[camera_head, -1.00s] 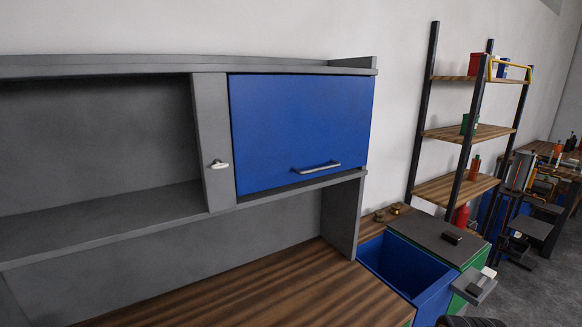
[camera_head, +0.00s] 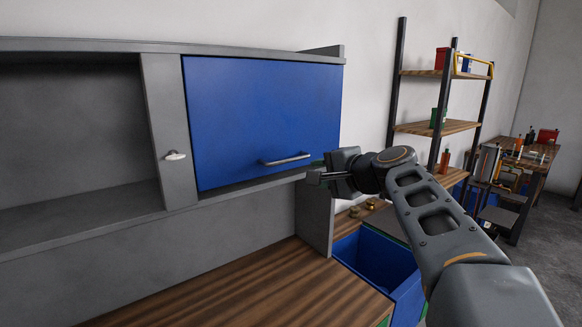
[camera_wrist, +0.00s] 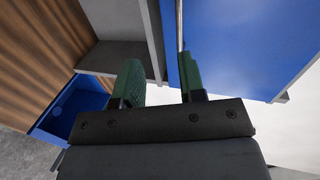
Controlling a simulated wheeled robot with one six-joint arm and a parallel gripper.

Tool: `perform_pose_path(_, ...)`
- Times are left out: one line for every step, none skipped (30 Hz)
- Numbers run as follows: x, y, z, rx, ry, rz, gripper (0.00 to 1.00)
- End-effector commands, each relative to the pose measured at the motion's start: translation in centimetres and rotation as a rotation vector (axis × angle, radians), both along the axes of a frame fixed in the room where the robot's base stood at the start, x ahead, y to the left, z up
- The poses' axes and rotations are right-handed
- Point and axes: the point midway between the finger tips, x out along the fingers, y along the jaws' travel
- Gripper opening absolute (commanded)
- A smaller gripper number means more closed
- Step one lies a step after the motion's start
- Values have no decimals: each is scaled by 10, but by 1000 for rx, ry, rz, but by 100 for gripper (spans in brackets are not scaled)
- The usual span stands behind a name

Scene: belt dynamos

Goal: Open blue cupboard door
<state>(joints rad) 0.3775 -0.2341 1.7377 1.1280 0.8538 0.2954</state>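The blue cupboard door (camera_head: 262,115) is closed in the grey wall unit. Its silver bar handle (camera_head: 287,159) lies level near the door's lower edge. My gripper (camera_head: 317,174) is just right of the handle and slightly lower, by the door's lower right corner. In the wrist view, its green-padded fingers (camera_wrist: 160,78) stand apart with nothing visible between them. The blue door (camera_wrist: 236,42) fills the upper right there. A thin grey strip runs along its left side by the right finger; I cannot tell whether it is the handle or an edge.
A grey post with a small silver knob (camera_head: 175,155) separates the door from an open shelf on the left. A wooden worktop (camera_head: 235,290) lies below. A blue open bin (camera_head: 375,262) stands at its right. A shelf rack (camera_head: 437,127) stands farther right.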

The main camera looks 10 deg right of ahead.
Motion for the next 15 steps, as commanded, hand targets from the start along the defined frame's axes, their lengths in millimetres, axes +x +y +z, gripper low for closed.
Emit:
perform_pose_path(5,-5,6,33,-19,-14,37)
perform_pose_path(8,-7,10,49,-28,-19,37)
perform_pose_path(11,-8,14,66,-38,-24,37)
perform_pose_path(14,-8,16,75,-41,-26,37)
perform_pose_path(18,-8,17,82,-44,-27,37)
perform_pose_path(23,-6,17,86,-46,-29,37)
perform_pose_path(27,-4,17,87,-47,-29,37)
perform_pose_path(31,-2,16,88,-47,-28,37)
perform_pose_path(38,0,15,88,-45,-29,37)
perform_pose_path(43,3,14,87,-45,-27,37)
perform_pose_path(49,5,12,87,-45,-29,37)
perform_pose_path(56,8,11,87,-45,-28,37)
perform_pose_path(62,10,9,86,-44,-29,37)
perform_pose_path(67,12,9,86,-45,-29,37)
perform_pose_path(74,15,7,86,-44,-29,37)
